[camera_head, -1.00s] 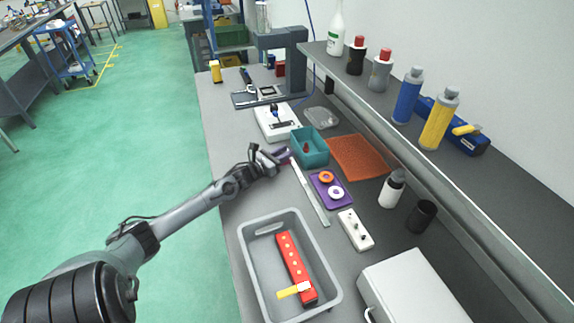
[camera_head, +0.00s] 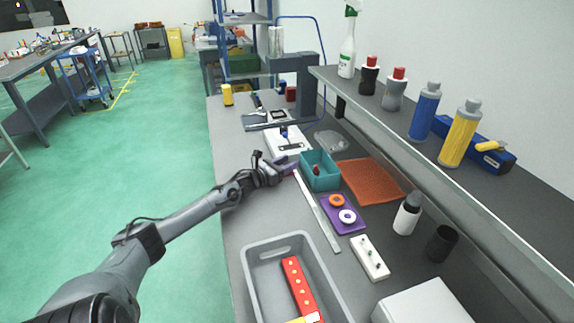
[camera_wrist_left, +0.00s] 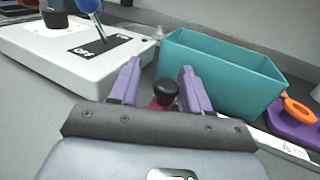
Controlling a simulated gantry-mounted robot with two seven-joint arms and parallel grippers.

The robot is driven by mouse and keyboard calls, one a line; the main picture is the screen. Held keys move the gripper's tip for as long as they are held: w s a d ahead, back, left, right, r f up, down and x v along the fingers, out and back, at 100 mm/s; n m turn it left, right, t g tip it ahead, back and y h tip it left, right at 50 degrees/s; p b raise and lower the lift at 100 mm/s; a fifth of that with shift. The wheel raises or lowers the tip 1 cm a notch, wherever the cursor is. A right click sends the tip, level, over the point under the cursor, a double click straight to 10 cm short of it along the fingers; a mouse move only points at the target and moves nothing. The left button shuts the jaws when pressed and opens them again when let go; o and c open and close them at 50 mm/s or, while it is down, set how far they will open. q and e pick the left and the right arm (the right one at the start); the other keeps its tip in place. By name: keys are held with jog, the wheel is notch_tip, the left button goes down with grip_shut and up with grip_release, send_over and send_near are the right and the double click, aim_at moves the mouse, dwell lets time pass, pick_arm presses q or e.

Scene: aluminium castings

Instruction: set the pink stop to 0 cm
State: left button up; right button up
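The pink stop (camera_wrist_left: 163,103) has a black knob (camera_wrist_left: 166,89) and shows in the left wrist view between my left gripper's purple fingers. My left gripper (camera_wrist_left: 160,82) is open around it, with a gap visible beside the stop. In the head view my left gripper (camera_head: 288,166) is low at the far end of the white ruler (camera_head: 317,210), left of the teal box. The stop is mostly hidden there by the gripper. Part of the ruler also shows at the right in the wrist view (camera_wrist_left: 284,147). My right gripper is out of view.
The teal box (camera_head: 320,181) is close right of the gripper. A white switch box (camera_head: 282,144) lies just beyond. A purple tray (camera_head: 343,226) with orange and white rings is right of the ruler. A grey bin (camera_head: 254,268) stands in front.

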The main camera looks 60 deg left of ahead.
pick_arm(q)
jog(key=shift+s+d, duration=0.1)
jog(key=shift+d, duration=0.1)
jog(key=shift+s, duration=0.1)
jog(key=shift+s+p, duration=0.4)
jog(key=shift+s, duration=0.2)
jog(key=s+p, duration=0.1)
jog(key=s, duration=0.2)
jog(key=s+d+p, duration=0.1)
jog(key=s, duration=0.3)
jog(key=shift+d+p, duration=0.2)
jog(key=shift+p, duration=0.15)
jog(key=shift+s+d+p, duration=0.15)
jog(key=shift+s+p, duration=0.15)
jog(key=shift+s, duration=0.75)
jog(key=shift+s+r, duration=0.1)
